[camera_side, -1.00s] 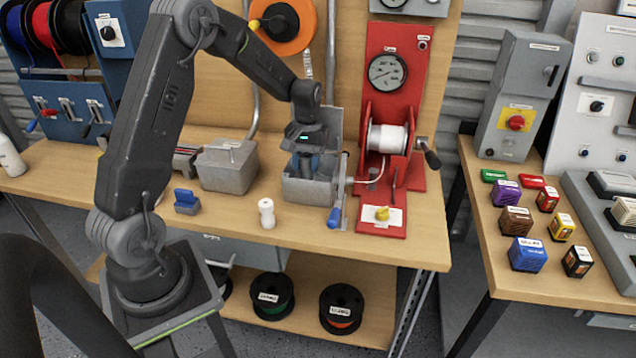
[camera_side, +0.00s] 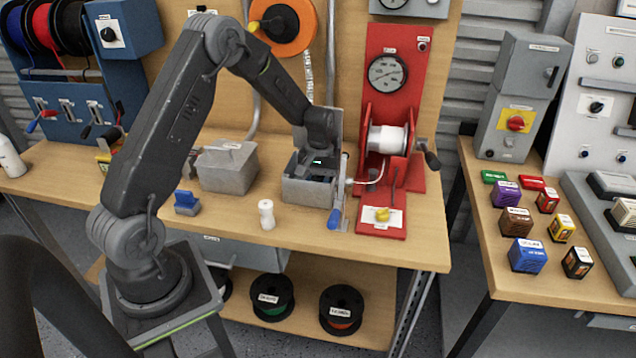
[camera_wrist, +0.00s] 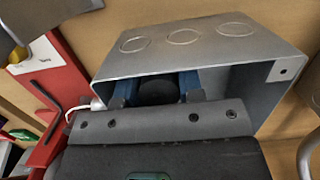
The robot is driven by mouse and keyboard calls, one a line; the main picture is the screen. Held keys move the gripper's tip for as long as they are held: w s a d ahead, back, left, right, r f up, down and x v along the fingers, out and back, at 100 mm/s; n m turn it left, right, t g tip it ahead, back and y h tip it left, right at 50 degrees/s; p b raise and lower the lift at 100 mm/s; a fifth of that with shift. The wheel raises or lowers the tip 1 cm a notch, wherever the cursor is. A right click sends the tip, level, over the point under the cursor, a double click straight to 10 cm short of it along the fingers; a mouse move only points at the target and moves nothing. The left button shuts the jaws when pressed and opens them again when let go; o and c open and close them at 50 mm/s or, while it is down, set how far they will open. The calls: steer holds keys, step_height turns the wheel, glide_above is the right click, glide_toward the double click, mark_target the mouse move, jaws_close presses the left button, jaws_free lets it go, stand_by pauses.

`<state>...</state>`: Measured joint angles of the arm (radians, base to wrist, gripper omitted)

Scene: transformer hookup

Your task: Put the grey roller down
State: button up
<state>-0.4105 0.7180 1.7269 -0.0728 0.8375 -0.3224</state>
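A dark grey round end, which looks like the grey roller (camera_wrist: 158,92), shows between my two blue fingers in the wrist view. It fills the gap between them. My gripper (camera_side: 316,166) points down into the open grey metal box (camera_side: 308,191) on the bench. Its fingertips are hidden by the box wall in the side view. In the wrist view the box (camera_wrist: 233,36) surrounds the fingers and the roller. I cannot tell whether the roller touches the box floor.
A white cylinder (camera_side: 266,214) and a blue block (camera_side: 187,202) stand on the bench left of the box. A grey lidded box (camera_side: 226,166) is behind them. A blue-handled lever (camera_side: 335,217) and a red winder stand (camera_side: 381,216) are close at the right.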

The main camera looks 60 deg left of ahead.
steer(key=shift+o, duration=0.9)
step_height(320, 180, up, 12)
steer(key=w+a, duration=0.1)
steer(key=s+d+r+m+t+y, duration=0.1)
steer(key=s+d+r+m+t, duration=0.1)
steer(key=s+d+r, duration=0.4)
steer(key=s+d+r+m+t, duration=0.2)
steer(key=s+d+r+m, duration=0.1)
steer(key=s+d, duration=0.3)
steer(key=s+d+r+m+t, duration=0.2)
steer(key=s+d, duration=0.4)
steer(key=s, duration=0.5)
steer(key=shift+r+m+t, duration=0.4)
steer(key=shift+r+m, duration=0.35)
steer(key=shift+m, duration=0.25)
